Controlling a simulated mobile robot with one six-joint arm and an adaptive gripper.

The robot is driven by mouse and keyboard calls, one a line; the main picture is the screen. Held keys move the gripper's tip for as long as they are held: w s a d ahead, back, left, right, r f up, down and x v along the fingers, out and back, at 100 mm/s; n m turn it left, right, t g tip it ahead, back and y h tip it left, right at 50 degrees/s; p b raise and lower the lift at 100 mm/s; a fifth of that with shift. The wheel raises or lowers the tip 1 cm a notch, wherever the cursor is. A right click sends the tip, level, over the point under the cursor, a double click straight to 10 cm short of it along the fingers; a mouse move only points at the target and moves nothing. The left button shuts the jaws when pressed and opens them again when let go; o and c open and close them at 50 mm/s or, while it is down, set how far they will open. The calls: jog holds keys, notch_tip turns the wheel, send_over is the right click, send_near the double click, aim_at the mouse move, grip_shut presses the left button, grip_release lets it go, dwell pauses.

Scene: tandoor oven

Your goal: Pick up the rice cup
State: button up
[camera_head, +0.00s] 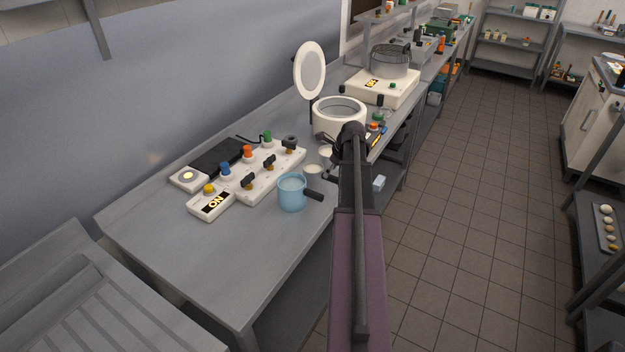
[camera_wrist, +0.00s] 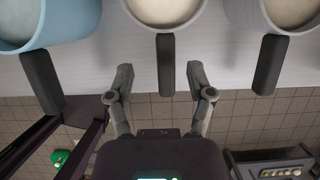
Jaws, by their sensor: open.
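A pale cup with cream-coloured contents is at the top middle of the wrist view (camera_wrist: 165,10); its dark handle (camera_wrist: 166,65) points toward me. My gripper (camera_wrist: 158,80) is open, with a finger on each side of this handle and gaps showing. A light blue cup (camera_wrist: 50,20) is to the left and another pale cup (camera_wrist: 290,12) to the right. I cannot tell for sure which contents are rice. In the head view the blue cup (camera_head: 291,192) stands on the counter, with pale cups (camera_head: 313,169) behind it, partly hidden by my arm.
The steel counter (camera_head: 200,265) is clear at its near end. Switch panels (camera_head: 262,178) with knobs lie left of the cups. A round white oven (camera_head: 338,116) with its lid (camera_head: 310,70) raised stands behind. The tiled floor (camera_head: 440,220) to the right is open.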

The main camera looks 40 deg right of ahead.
aim_at(322, 178)
jog(key=shift+d+b+x, duration=0.15)
jog(key=shift+b+x, duration=0.5)
jog(key=shift+x, duration=0.1)
jog(key=shift+d+b+x, duration=0.2)
jog(key=shift+b+x, duration=0.4)
jog(key=shift+x, duration=0.1)
jog(key=shift+b+x, duration=0.85)
jog(key=shift+x, duration=0.15)
grip_shut()
